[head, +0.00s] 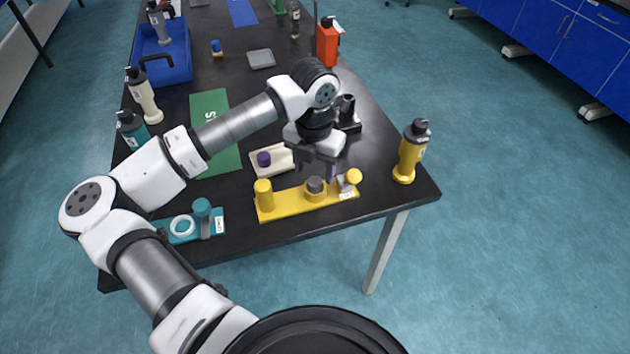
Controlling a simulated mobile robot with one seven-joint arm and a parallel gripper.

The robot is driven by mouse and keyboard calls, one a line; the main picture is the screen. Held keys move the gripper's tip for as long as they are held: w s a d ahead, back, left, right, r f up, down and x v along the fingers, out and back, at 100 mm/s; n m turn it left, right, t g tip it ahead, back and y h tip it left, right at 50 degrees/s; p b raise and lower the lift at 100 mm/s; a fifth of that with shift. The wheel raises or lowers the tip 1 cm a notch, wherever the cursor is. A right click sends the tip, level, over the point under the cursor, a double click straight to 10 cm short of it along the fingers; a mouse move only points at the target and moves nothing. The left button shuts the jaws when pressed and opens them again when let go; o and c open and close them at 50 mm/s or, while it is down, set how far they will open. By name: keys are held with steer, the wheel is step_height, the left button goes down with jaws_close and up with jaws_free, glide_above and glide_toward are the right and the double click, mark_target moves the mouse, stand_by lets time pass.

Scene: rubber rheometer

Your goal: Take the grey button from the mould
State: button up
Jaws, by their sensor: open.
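The grey button (315,184) sits in the middle of a long yellow block (285,207) near the table's front edge; this block appears to be the mould.
A yellow bottle (408,155) stands right of the block. A pale tray with a purple piece (264,158) lies behind it, and a teal holder (205,225) to the left. Behind are a green mat (209,104), a blue bin (178,70) and a red bottle (327,45).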

mark_target(315, 181)
steer(key=shift+w+d+f+p, duration=0.15)
steer(key=shift+f+p, duration=0.45)
steer(key=shift+f, duration=1.3)
steer(key=c, duration=1.1)
